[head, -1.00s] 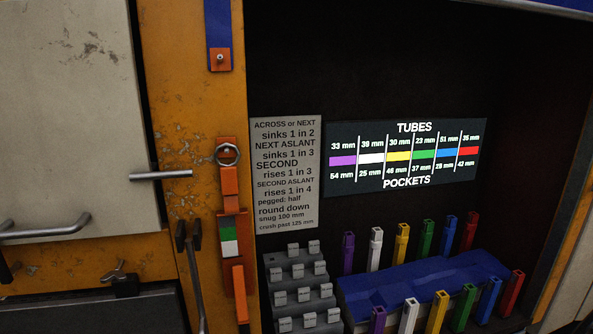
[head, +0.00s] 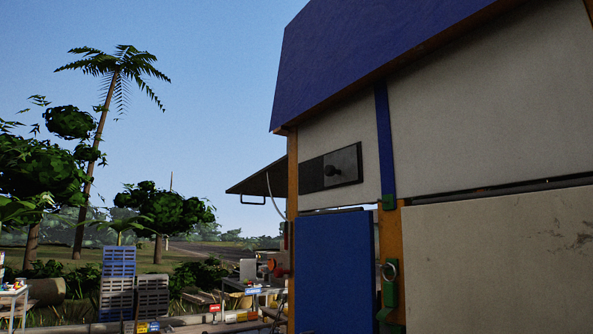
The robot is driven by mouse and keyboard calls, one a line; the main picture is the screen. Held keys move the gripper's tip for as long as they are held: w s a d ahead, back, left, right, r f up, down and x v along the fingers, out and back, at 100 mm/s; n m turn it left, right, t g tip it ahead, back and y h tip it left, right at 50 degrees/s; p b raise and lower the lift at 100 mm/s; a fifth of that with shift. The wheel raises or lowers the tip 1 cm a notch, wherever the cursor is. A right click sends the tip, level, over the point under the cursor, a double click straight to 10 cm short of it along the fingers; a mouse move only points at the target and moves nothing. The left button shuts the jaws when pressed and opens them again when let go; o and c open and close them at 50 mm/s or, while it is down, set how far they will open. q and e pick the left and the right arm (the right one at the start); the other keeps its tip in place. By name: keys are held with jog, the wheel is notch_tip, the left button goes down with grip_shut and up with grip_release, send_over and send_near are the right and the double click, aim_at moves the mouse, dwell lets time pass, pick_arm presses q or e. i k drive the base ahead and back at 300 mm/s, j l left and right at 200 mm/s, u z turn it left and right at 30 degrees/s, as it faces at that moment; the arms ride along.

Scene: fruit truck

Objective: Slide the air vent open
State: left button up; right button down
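The air vent (head: 311,176) is a dark rectangular unit high on the truck's pale side wall, near the left corner and below the blue roof edge. A lighter grey sliding plate (head: 349,158) with a round black knob (head: 332,171) covers its right part. The left part is darker, and I cannot tell whether it is open slots or solid. Neither of my grippers shows in the head view, so nothing touches the vent.
A blue panel (head: 333,270) stands below the vent. A green latch with a ring (head: 389,271) is on the orange post to its right. An awning (head: 258,178) juts out at the left. Stacked crates (head: 118,268) and a table (head: 252,291) stand outside at left.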

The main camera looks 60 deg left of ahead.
aim_at(341, 166)
jog(key=u, duration=1.65)
